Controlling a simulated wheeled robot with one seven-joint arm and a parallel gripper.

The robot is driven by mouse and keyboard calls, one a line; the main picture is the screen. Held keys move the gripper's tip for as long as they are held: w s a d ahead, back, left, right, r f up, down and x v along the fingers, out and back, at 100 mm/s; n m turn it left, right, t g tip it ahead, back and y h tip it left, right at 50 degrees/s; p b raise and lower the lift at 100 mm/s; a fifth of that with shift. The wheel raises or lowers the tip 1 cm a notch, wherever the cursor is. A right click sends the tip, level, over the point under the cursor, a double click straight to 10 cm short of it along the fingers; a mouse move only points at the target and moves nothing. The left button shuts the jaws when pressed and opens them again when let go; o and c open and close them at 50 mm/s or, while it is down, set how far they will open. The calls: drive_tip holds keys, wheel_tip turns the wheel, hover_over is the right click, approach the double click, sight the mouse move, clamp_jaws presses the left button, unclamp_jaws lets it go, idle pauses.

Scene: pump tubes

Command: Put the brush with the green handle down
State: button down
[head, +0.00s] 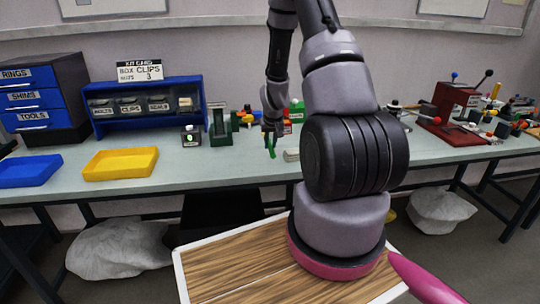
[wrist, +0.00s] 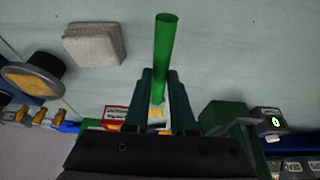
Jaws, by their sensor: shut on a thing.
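My gripper (head: 272,128) hangs over the workbench (head: 215,172) near its middle, beside my own arm. It is shut on the green handle of the brush (head: 271,148). In the wrist view the green handle (wrist: 164,55) sticks out past the fingertips of my gripper (wrist: 162,80), running away from the palm over the pale bench top. The bristle end cannot be made out. I cannot tell whether the handle touches the bench.
A grey pad (wrist: 94,45) lies left of the handle in the wrist view. A round yellow-centred part (wrist: 32,78) is farther left; a green block (wrist: 224,116) stands right. A yellow tray (head: 121,164) and blue rack (head: 150,104) stand left. Bare bench lies between tray and gripper.

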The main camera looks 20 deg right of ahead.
sight(271, 161)
wheel_tip(271, 161, down, 5)
drive_tip(key=shift+r, duration=0.1)
idle(0.3)
drive_tip(key=c, duration=0.7)
unclamp_jaws()
drive_tip(key=shift+c, duration=0.2)
